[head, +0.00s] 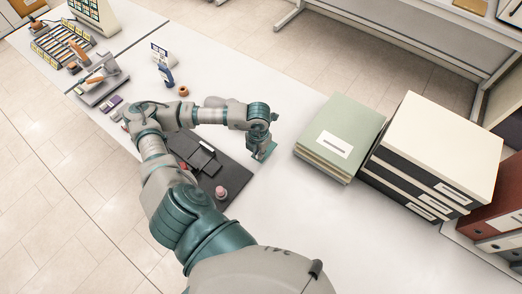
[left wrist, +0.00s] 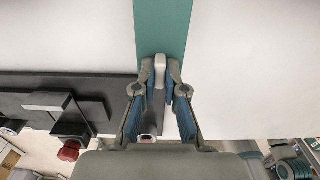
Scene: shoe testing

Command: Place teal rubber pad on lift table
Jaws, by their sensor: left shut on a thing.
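The teal rubber pad (left wrist: 163,25) is a flat teal strip running up from my left gripper (left wrist: 160,88) in the left wrist view. The fingers are shut on its near end. In the head view my left gripper (head: 265,145) points down, with the teal pad (head: 264,154) small at its tip, just right of a dark grey base (head: 235,178). Black plates (head: 195,152) sit on that base; I cannot tell for sure which part is the lift table. My forearm hides some of the base. My right gripper is not in view.
A pale green stack (head: 340,130) and cream-topped boxes (head: 435,145) stand to the right. Small tools and a sample rack (head: 62,45) lie at the far left. The white tabletop (head: 280,215) is clear in front of the green stack.

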